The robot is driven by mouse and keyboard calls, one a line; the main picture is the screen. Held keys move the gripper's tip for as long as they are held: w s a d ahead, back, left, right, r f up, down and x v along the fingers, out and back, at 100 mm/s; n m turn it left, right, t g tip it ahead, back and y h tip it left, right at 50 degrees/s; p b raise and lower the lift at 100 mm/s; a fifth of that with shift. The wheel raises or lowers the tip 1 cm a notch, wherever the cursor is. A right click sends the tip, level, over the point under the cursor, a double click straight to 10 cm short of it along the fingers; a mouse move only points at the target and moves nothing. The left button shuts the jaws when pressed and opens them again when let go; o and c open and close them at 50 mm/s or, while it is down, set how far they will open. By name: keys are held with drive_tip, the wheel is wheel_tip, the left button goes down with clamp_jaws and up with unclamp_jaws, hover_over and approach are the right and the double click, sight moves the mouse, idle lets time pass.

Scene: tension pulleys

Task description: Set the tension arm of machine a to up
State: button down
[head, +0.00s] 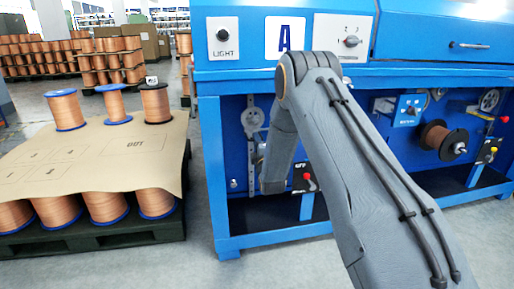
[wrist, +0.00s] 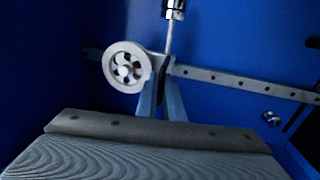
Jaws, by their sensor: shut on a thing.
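In the wrist view the spoked pulley (wrist: 123,67) sits in front of a perforated metal rail (wrist: 235,82). A thin rod of the tension arm (wrist: 169,38) runs from beside the pulley to a fitting at the picture's top edge. My gripper (wrist: 160,88) is shut on the tension arm next to the pulley. The exact grip is partly hidden. In the head view my arm hides the gripper.
A pallet of copper spools (head: 90,232) stands at the left. A small box with a red knob (head: 306,180) is right beside my forearm. A copper spool (head: 440,139) and a second pulley (head: 489,99) are farther right. Bare floor lies between pallet and machine.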

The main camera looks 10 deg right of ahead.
sight(254, 125)
wheel_tip(254, 125, up, 4)
drive_tip(key=shift+r+p, duration=0.1)
drive_tip(key=shift+p, duration=0.75)
drive_tip(key=c, duration=1.9)
unclamp_jaws()
drive_tip(key=s+f+p, duration=0.1)
drive_tip(key=s+p, duration=0.1)
drive_tip(key=s, duration=0.5)
drive_tip(key=shift+s+f, duration=0.3)
drive_tip(key=shift+s, duration=0.05)
